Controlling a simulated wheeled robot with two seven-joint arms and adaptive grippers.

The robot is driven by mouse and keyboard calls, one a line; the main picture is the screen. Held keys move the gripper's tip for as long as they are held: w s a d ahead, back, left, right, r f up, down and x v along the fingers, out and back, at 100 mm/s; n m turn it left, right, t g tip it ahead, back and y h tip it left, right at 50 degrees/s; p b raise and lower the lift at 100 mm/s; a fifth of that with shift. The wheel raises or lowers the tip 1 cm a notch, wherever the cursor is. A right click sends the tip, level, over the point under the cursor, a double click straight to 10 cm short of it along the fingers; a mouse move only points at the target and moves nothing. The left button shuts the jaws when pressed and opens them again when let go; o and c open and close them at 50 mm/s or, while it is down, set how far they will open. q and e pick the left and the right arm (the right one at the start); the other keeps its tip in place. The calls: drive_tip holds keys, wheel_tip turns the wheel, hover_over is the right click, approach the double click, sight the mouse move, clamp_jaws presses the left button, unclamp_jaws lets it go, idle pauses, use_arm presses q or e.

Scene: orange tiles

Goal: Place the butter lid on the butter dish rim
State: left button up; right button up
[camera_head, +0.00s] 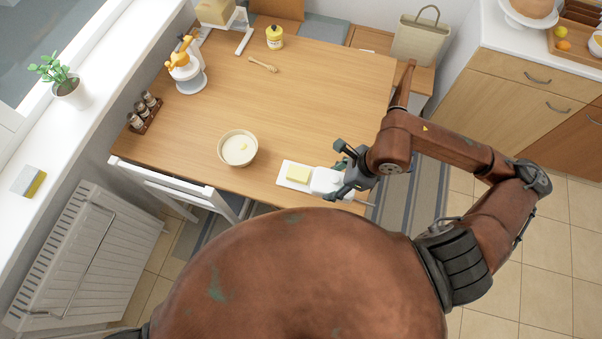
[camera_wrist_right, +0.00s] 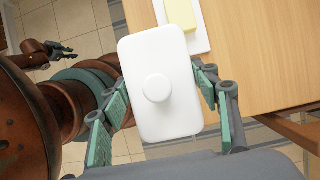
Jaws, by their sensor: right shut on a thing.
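The white butter lid (camera_head: 325,181) with a round knob is in my right gripper (camera_head: 342,174), at the front edge of the table. In the right wrist view the lid (camera_wrist_right: 158,112) sits between the two green-padded fingers of the gripper (camera_wrist_right: 160,90). The white butter dish (camera_head: 284,179) lies on the table just left of the lid, with a yellow block of butter (camera_head: 298,172) on it. The dish (camera_wrist_right: 202,40) and butter (camera_wrist_right: 181,14) show partly at the top of the wrist view. My left gripper (camera_wrist_right: 62,50) shows small there, its fingers apart and empty.
A bowl (camera_head: 238,149) stands left of the dish. A spice rack (camera_head: 145,112), an orange-and-white juicer (camera_head: 186,68), a honey dipper (camera_head: 263,65) and a yellow jar (camera_head: 275,38) are farther off. A white chair (camera_head: 180,184) is at the front left. The table's middle is clear.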

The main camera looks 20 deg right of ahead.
drive_tip(key=w+a+f, duration=0.4)
drive_tip(key=w, duration=0.3)
hover_over(299, 172)
drive_tip(key=s, duration=0.1)
drive_tip(key=f, duration=0.4)
drive_tip(key=shift+s+d+f, duration=0.1)
drive_tip(key=shift+d+f, duration=0.2)
drive_tip(key=shift+d, duration=0.1)
drive_tip(key=shift+a+f+b, duration=0.1)
drive_tip(key=shift+f+b, duration=0.1)
drive_tip(key=shift+b, duration=0.1)
drive_tip(key=shift+w+f, duration=0.15)
drive_tip(key=shift+f, duration=0.75)
drive_tip(key=shift+w+f, duration=0.15)
drive_tip(key=shift+f, duration=0.7)
drive_tip(key=shift+f, duration=0.1)
drive_tip(key=o, duration=1.3)
